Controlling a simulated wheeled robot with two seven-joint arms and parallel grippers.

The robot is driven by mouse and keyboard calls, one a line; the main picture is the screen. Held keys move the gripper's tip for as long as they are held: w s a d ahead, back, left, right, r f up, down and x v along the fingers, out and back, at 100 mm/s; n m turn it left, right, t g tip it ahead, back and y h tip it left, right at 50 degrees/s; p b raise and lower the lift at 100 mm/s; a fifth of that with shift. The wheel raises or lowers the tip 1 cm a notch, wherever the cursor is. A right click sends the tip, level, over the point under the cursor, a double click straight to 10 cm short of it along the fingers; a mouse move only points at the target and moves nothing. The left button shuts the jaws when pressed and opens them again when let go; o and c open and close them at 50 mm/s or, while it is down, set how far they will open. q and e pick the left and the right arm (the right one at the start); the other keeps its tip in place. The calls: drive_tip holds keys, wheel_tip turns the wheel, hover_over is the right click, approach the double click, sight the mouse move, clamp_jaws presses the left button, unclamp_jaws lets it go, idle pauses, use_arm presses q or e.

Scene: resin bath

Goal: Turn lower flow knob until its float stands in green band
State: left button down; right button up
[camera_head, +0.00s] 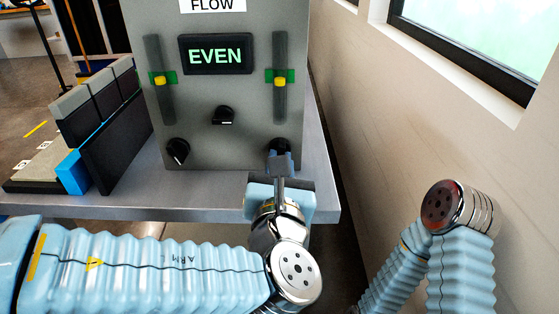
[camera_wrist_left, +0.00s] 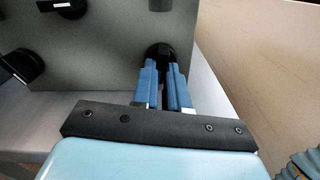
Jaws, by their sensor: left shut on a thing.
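A grey flow panel (camera_head: 205,140) stands on a metal bench. It has two upright gauges, each with a yellow float at a green band: the left float (camera_head: 159,80) and the right float (camera_head: 279,81). Both floats overlap their bands. Black knobs sit below: a middle knob (camera_head: 222,115), a lower left knob (camera_head: 178,151) and a lower right knob (camera_head: 273,144). My left gripper (camera_head: 280,156) is shut on the lower right knob, partly hiding it. In the left wrist view its blue fingers (camera_wrist_left: 166,75) reach the lower right knob (camera_wrist_left: 157,50). My right gripper is out of view.
The panel's display (camera_head: 215,54) reads EVEN. Dark upright slabs (camera_head: 112,145) and a blue block (camera_head: 72,172) stand left of the panel. A beige wall (camera_head: 370,110) with a window runs along the right. The bench front (camera_head: 130,205) is bare.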

use_arm(q)
drive_tip(key=shift+f, duration=0.15)
drive_tip(key=c, duration=1.1)
unclamp_jaws()
drive_tip(key=shift+c, duration=0.2)
drive_tip(key=s+b, duration=0.1)
drive_tip(key=s, duration=1.3)
